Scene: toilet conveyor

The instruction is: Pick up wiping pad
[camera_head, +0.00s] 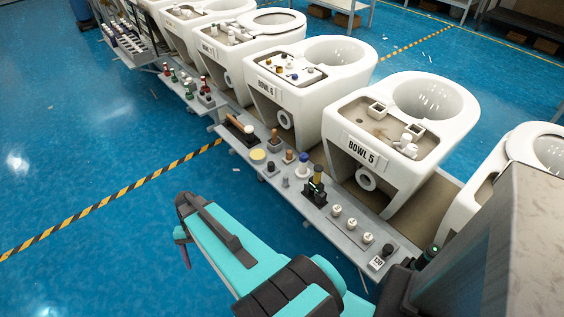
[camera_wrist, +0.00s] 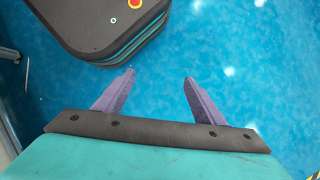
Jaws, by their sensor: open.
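A small round pale-yellow pad (camera_head: 258,155), which looks like the wiping pad, lies on the narrow grey ledge (camera_head: 325,217) in front of the toilet bowls in the head view. My gripper (camera_wrist: 159,76) shows in the wrist view with its two purple fingers spread wide and nothing between them, above the blue floor. In the head view the purple finger (camera_head: 183,250) shows only in part, left of the ledge and well apart from the pad. The pad is not in the wrist view.
A wooden-handled tool (camera_head: 238,125) lies left of the pad. Several small pegs stand to its right, with a taller black and yellow item (camera_head: 316,187). White bowls, including BOWL 5 (camera_head: 398,125) and BOWL 6 (camera_head: 308,75), line the back. The blue floor at left is clear.

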